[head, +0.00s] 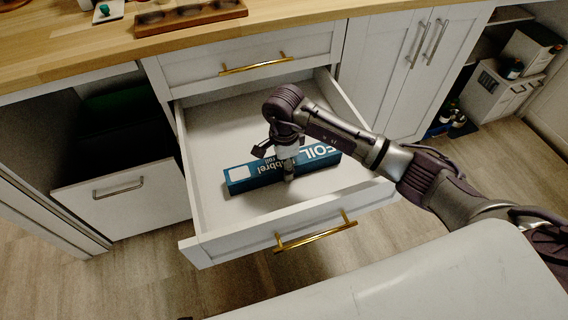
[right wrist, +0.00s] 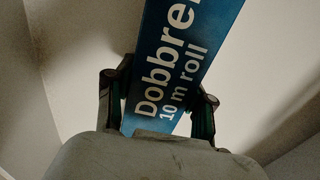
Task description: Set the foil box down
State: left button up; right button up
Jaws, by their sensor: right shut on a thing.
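The foil box (head: 240,180) is a long blue carton with white "FOIL" lettering. It lies inside the open white drawer (head: 215,221), at or very near the drawer floor; whether it touches the floor I cannot tell. My right gripper (head: 287,172) reaches down into the drawer and is shut across the box's middle, hiding part of it. In the right wrist view the foil box (right wrist: 180,65) passes between the two fingers of my right gripper (right wrist: 163,112), one on each side. My left gripper is not in view.
A closed drawer (head: 245,62) and a wooden counter (head: 75,52) with a wooden tray (head: 190,17) are above. An open bin drawer (head: 120,190) stands at left. Closed cabinet doors (head: 425,55) are at right. Free drawer floor lies around the box.

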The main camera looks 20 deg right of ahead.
jog(key=shift+r, duration=0.1)
jog(key=o, duration=1.3)
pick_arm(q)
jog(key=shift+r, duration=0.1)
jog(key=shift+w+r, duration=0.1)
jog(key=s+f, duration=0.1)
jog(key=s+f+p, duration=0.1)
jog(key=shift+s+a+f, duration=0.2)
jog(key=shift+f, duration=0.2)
pick_arm(e)
notch_tip(320, 180, up, 12)
